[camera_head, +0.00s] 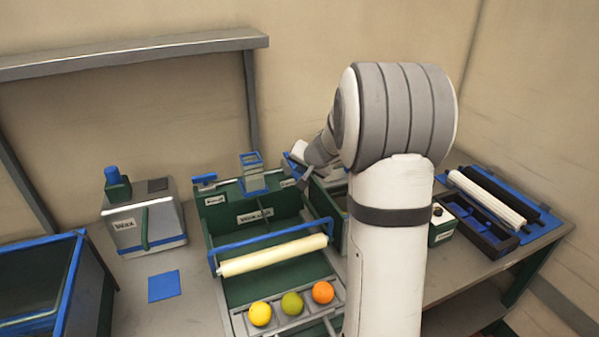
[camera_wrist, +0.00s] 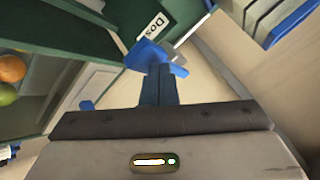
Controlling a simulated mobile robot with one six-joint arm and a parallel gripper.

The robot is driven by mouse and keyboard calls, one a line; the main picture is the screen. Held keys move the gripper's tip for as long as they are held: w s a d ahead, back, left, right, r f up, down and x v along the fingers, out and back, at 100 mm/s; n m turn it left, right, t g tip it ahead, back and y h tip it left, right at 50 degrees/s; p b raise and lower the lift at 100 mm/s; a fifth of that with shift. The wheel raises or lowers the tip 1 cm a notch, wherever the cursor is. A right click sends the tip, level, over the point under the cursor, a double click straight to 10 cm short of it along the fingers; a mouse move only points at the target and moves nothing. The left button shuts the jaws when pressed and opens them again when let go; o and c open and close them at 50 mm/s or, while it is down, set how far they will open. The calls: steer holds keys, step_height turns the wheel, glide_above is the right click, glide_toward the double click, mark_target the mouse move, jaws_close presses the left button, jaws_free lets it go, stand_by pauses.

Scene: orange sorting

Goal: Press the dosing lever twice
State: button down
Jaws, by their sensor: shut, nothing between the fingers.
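In the wrist view, a white label reading "Dos", its remainder cut off from sight, sits on a dark green panel (camera_wrist: 95,35). A blue lever-like paddle (camera_wrist: 148,53) is beside that label. My gripper (camera_wrist: 158,72) is shut and empty, its dark blue fingers right at the paddle; I cannot tell whether they touch it. In the head view my arm reaches to the back of the green machine (camera_head: 212,225). There my gripper is mostly hidden behind my own arm, and I cannot make out the lever clearly.
A cream roller (camera_head: 272,256) with a blue frame crosses the machine's front. A yellow fruit (camera_head: 260,314), a green one (camera_head: 292,304) and an orange (camera_head: 323,292) lie before it. A grey wax box (camera_head: 142,222) stands left; a dark roller tray (camera_head: 480,222) stands right.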

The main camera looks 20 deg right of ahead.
steer(key=shift+f+b, duration=0.75)
stand_by(0.6)
steer(key=shift+r, duration=0.15)
stand_by(0.4)
steer(key=shift+r+p, duration=1.2)
steer(key=shift+r, duration=0.55)
step_height(320, 180, up, 5)
steer(key=p, duration=0.3)
steer(key=shift+p, duration=0.3)
stand_by(1.5)
step_height(320, 180, up, 4)
steer(key=shift+f+p, duration=0.1)
steer(key=shift+p, duration=0.2)
